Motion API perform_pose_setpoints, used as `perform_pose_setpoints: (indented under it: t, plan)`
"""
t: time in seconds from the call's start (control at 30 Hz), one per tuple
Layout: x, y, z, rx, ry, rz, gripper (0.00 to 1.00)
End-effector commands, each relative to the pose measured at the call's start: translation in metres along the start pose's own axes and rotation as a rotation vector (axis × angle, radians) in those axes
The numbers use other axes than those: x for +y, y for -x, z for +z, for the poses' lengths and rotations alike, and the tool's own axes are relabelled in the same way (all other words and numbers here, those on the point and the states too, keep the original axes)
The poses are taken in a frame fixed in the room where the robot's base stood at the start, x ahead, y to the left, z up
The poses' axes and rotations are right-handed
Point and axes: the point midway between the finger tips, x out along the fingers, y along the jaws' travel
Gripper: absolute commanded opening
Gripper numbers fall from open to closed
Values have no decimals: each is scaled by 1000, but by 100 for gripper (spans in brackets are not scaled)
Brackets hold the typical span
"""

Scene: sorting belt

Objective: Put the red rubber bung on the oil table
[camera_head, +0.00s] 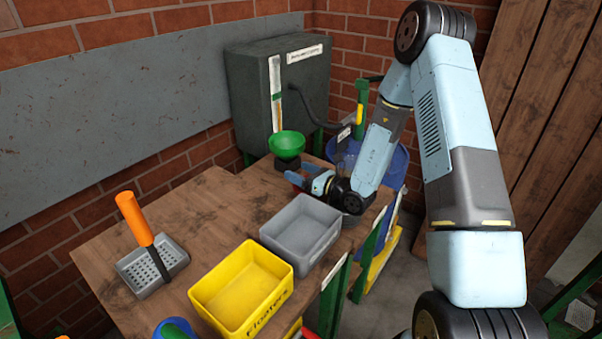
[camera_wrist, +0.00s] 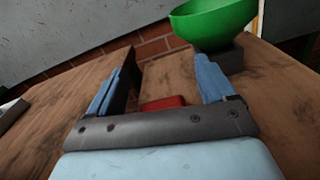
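A red rubber bung (camera_wrist: 163,103) shows in the wrist view between the fingers of my gripper (camera_wrist: 160,68), partly hidden by the gripper body. The two blue fingers are apart, with visible space on both sides of the bung. In the head view my gripper (camera_head: 300,171) is low over the far right part of the wooden table (camera_head: 215,210), and a little red shows beside the fingers. Whether the fingers touch the bung is hidden. Wooden tabletop (camera_wrist: 265,95) also fills much of the wrist view. No readable sign marks any surface as the oil table.
A green bowl-like funnel (camera_head: 287,145) on a dark base stands just behind my gripper. A grey bin (camera_head: 300,232) and a yellow bin (camera_head: 243,288) are in front. A grey perforated tray (camera_head: 152,267) with an orange-handled tool is at left. A blue drum (camera_head: 395,165) stands right.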

Motion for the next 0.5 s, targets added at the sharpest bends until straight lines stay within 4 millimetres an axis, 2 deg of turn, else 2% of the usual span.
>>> perform_pose_setpoints:
  t: [0.27,0.43,0.5]
  plan:
    - [1,0,1,0,0,1,83]
    - [3,-1,13,-1,3,2,83]
    - [1,12,12,1,-1,-2,83]
